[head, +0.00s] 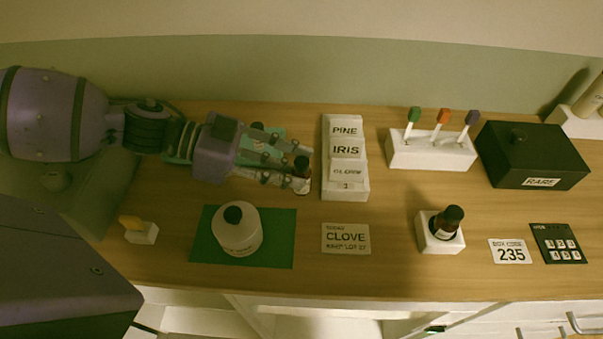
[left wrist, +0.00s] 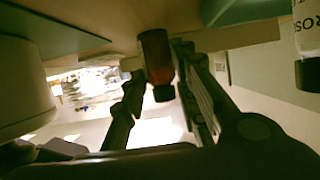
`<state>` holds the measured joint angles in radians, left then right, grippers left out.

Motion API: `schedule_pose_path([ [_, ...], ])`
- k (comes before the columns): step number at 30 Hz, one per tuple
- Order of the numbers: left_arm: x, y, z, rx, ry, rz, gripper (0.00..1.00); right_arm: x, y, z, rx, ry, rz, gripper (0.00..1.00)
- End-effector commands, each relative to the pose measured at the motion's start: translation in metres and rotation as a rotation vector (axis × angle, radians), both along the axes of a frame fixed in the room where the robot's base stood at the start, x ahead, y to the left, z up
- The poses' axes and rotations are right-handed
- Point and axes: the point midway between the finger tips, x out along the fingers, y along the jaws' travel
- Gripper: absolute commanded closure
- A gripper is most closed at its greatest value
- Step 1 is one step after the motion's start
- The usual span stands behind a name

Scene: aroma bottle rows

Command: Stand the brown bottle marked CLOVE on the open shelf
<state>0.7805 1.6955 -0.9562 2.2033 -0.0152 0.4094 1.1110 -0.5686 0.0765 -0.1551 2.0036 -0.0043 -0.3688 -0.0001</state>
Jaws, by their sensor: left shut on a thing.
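My left gripper (head: 292,168) is shut on a small brown bottle (head: 301,174) with a dark cap and a pale label, over the counter beside the card rack. The left wrist view, which shows the scene upside down, has the brown bottle (left wrist: 156,58) between the two fingers (left wrist: 160,95). Its label cannot be read in either view. A card reading CLOVE (head: 346,238) lies on the counter. Open white compartments (head: 300,327) show below the counter's front edge. My right gripper is not seen.
A white round bottle (head: 237,235) stands on a green mat (head: 280,240). The rack (head: 345,190) holds PINE and IRIS cards. Behind are a testers' block (head: 430,155) and a black RARE box (head: 535,160). A bottle marked ROS... (left wrist: 307,35) is at the wrist view's right edge.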

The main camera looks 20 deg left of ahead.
Motion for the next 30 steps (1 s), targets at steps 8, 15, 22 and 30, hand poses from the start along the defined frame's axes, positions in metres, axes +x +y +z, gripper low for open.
schedule_pose_path([
  [8, 0.000, 0.000, 0.002, 0.001, 0.000, 0.000, 1.00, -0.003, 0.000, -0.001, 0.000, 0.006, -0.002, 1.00],
  [15, 0.000, 0.000, 0.027, 0.002, -0.003, -0.002, 1.00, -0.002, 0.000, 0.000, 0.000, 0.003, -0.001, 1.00],
  [22, -0.020, -0.024, 0.068, 0.001, -0.002, -0.005, 1.00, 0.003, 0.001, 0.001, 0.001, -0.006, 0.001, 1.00],
  [30, -0.049, -0.060, 0.105, -0.002, -0.001, -0.001, 1.00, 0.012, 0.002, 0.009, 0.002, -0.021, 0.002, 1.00],
])
